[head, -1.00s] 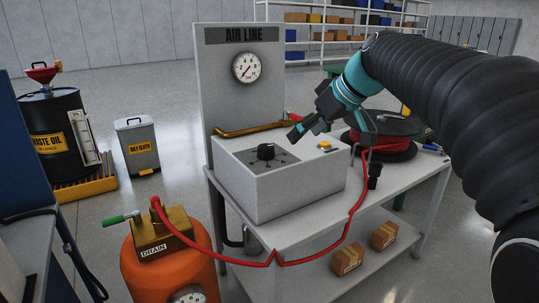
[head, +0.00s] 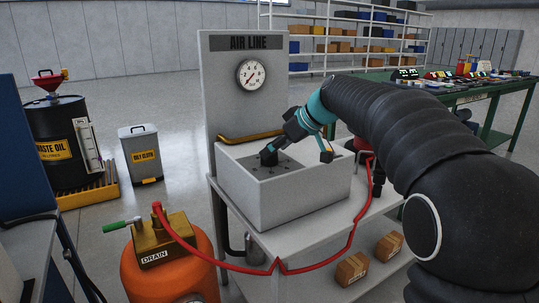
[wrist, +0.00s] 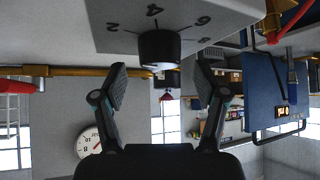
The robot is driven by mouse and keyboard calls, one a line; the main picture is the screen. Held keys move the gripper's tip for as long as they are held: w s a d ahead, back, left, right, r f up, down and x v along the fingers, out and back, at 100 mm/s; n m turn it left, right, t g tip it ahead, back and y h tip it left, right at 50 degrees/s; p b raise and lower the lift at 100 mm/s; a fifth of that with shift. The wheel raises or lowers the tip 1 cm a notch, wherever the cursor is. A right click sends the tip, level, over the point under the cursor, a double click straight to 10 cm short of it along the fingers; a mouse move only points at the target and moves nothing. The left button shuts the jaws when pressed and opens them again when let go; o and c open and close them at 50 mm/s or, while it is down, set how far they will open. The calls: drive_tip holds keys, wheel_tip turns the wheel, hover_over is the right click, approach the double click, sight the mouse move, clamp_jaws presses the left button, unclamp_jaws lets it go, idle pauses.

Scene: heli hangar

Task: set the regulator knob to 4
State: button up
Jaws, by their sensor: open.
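The regulator knob (wrist: 160,48) is a dark round knob on the grey top of the air line box (head: 285,200). In the wrist view the picture is upside down, and the numbers 2, 4, 6 and 8 show around the knob; I cannot make out its pointer. My gripper (wrist: 163,80) is open, with the knob centred between its fingers and a little beyond their tips. In the head view my gripper (head: 273,151) hangs tilted over the knob and largely hides it. The pressure gauge (head: 251,75) on the upright panel has its needle toward the lower left.
A yellow bar (head: 262,136) runs along the panel behind the box. A red hose (head: 352,225) crosses the bench front to the orange drain tank (head: 185,270). A green table (head: 495,90) with small items stands at the back right.

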drive_tip(key=shift+x, duration=1.55)
drive_tip(key=c, duration=1.1)
drive_tip(key=shift+c, duration=0.2)
drive_tip(key=shift+m, duration=0.4)
drive_tip(key=shift+s+a+m+t+h+b, duration=0.1)
drive_tip(key=shift+m+t+h+b, duration=0.2)
drive_tip(key=shift+m+t+h, duration=0.5)
drive_tip(key=m+h+p, duration=0.1)
drive_tip(key=m, duration=0.1)
drive_tip(key=m+t+h+p, duration=0.1)
drive_tip(key=shift+r+m+t, duration=0.15)
drive_tip(key=shift+m+t, duration=0.15)
drive_tip(key=shift+m, duration=0.1)
drive_tip(key=shift+f+m+t+h+p, duration=0.15)
drive_tip(key=shift+m+h+p, duration=0.1)
drive_tip(key=shift+m+h, duration=0.5)
drive_tip(key=shift+f+m+t+h+p, duration=0.1)
drive_tip(key=shift+m+t+h+p, duration=0.1)
drive_tip(key=shift+m+h, duration=0.55)
drive_tip(key=shift+m, duration=0.5)
